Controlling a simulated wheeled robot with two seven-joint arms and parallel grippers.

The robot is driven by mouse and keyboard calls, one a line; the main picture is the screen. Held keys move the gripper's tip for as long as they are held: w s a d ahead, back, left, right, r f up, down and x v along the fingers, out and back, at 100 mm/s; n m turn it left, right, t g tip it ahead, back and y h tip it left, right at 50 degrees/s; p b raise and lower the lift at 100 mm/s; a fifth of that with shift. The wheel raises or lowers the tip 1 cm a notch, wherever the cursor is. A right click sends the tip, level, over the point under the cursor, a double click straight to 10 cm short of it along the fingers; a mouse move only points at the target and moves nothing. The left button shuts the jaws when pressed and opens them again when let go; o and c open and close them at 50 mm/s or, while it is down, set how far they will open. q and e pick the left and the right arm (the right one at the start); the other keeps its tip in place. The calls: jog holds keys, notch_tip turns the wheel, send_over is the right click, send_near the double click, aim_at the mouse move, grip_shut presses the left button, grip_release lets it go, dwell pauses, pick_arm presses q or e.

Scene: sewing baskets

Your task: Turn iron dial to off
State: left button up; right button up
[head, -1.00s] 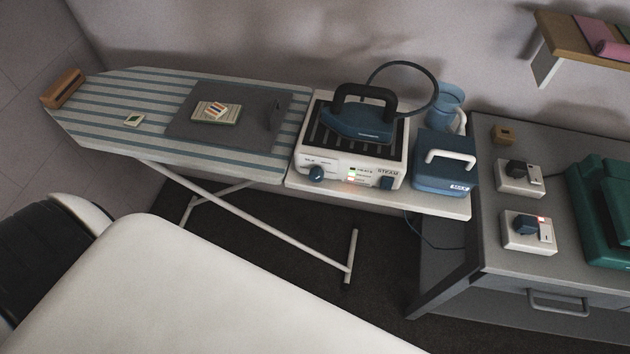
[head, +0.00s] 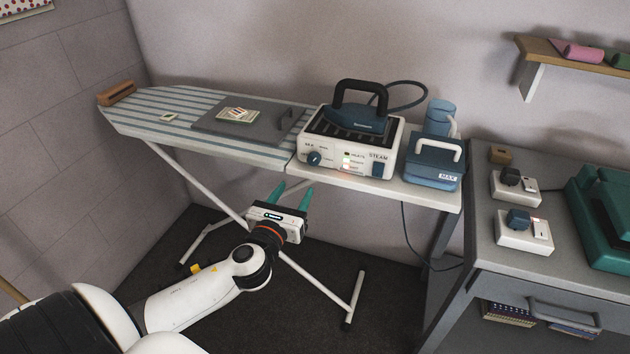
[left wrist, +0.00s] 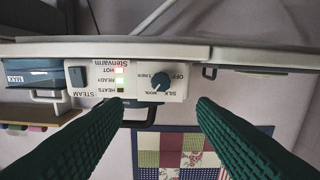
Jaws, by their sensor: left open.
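The iron's dial, a round blue knob (head: 314,158), sits at the left of the white steam station's front (head: 360,160). The blue iron with a black handle (head: 360,100) rests on top. In the upside-down left wrist view the dial (left wrist: 160,82) has OFF, LINEN, WOOL and SILK labels around it; its pointer seems nearer WOOL, but is small. My left gripper (head: 293,190) is open and empty, below and in front of the station, apart from the dial. In the wrist view its green fingers (left wrist: 161,104) point toward the panel, either side of the dial. My right gripper is not in view.
The striped ironing board (head: 180,123) extends left, its legs below. A blue water tank (head: 434,160) stands right of the station. A grey cabinet (head: 480,232) holds plug sockets and a green machine. Several indicator lamps (head: 346,163) glow on the panel.

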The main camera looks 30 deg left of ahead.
aim_at(312, 161)
pick_arm(q)
jog(key=x, duration=1.2)
jog(key=shift+w+r, duration=0.1)
jog(key=shift+w, duration=0.05)
jog(key=shift+c, duration=0.3)
jog(key=shift+p, duration=0.3)
jog(key=c, duration=0.9)
